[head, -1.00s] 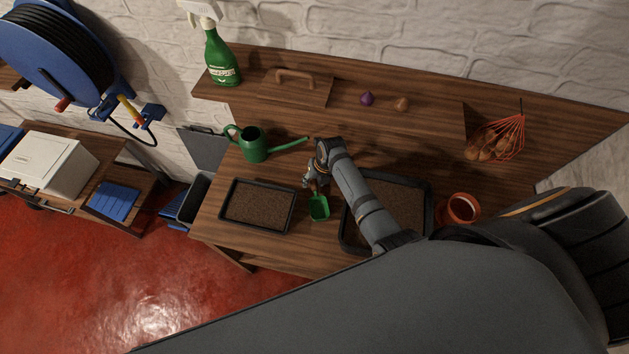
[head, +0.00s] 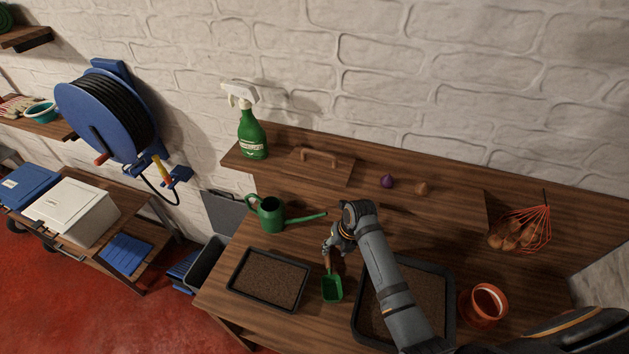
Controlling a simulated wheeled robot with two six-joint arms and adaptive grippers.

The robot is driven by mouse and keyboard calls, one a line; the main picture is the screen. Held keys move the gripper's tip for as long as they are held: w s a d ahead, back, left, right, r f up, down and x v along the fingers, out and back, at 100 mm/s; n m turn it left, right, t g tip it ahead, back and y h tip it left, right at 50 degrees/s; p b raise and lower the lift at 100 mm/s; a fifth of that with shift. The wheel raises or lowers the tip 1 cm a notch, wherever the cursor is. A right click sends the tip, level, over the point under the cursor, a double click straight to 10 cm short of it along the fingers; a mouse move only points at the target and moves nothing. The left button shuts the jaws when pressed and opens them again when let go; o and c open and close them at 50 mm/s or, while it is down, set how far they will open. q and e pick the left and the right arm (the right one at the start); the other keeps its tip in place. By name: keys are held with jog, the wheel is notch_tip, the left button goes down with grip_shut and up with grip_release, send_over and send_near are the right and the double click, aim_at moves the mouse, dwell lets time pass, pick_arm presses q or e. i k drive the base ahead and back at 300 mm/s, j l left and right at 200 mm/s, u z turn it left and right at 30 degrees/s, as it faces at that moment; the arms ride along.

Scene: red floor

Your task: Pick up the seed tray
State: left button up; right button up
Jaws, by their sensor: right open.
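Two black trays filled with brown soil lie on the wooden bench. The smaller tray (head: 269,279) is at the left front; the larger tray (head: 447,320) is to its right, partly hidden under my right arm. I cannot tell which one is the seed tray. A green hand scoop (head: 332,288) lies between them. My right gripper (head: 328,250) is open, pointing down by the scoop's handle, to the right of and behind the smaller tray. Whether it touches the handle is unclear. My left gripper is out of view.
A green watering can (head: 270,214) stands behind the smaller tray. A terracotta pot (head: 487,301) is right of the larger tray. A raised shelf holds a green spray bottle (head: 252,135) and two bulbs. A red net bag (head: 521,231) lies at the right.

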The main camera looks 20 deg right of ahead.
aim_at(270, 279)
jog(key=k+j, duration=0.15)
jog(key=j, duration=0.25)
jog(key=k+j, duration=0.2)
jog(key=j, duration=0.15)
jog(key=k+j, duration=0.15)
jog(key=j, duration=0.25)
jog(key=k+j, duration=0.15)
jog(key=j, duration=0.2)
jog(key=k+j, duration=0.15)
jog(key=j, duration=0.25)
